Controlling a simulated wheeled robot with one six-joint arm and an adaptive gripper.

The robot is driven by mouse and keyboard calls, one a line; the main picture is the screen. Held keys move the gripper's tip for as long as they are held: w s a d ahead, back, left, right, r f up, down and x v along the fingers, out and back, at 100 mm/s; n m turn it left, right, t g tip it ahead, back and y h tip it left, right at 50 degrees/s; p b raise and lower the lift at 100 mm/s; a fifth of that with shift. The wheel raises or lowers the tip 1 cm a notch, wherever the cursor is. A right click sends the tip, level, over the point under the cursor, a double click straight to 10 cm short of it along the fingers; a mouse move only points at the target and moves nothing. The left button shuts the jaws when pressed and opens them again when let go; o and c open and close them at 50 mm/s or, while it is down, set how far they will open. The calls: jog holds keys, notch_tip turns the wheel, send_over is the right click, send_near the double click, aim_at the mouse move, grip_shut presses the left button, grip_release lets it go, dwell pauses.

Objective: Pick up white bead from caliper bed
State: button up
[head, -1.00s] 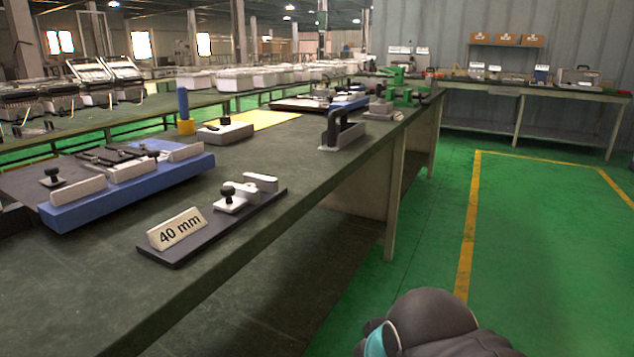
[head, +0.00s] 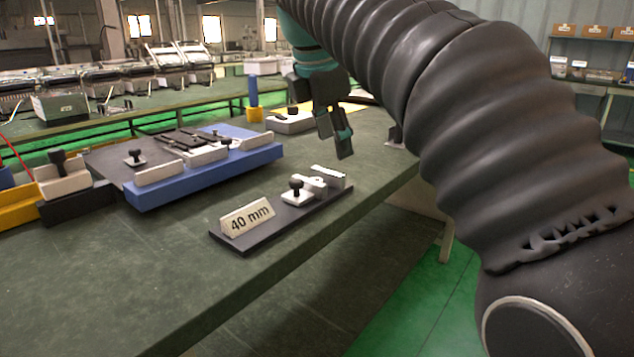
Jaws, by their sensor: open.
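The bed with the "40 mm" sign (head: 247,219) is a dark flat plate (head: 285,223) on the bench near its right edge. A white clamp with a black knob (head: 297,190) and a pale block (head: 328,177) stand at its far end. Small pale bumps show along the block's top, but I cannot make out a separate white bead. My gripper (head: 338,143) hangs fingers down, open, and appears above and slightly beyond the pale block, apart from it. It appears empty.
A blue fixture (head: 205,173) with a dark top lies left of the bed. A blue-and-yellow post (head: 253,100) and a grey block (head: 290,122) stand behind. A yellow tray (head: 22,208) is at far left. The bench's near surface is clear.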

aim_at(318, 180)
jog(key=w+a+r+n, duration=0.2)
jog(key=a+r+n, duration=0.1)
jog(key=a+n, duration=0.25)
jog(key=shift+h, duration=0.3)
jog(key=x, duration=1.3)
jog(key=shift+a+f, duration=0.2)
jog(key=shift+f, duration=0.25)
jog(key=c, duration=0.9)
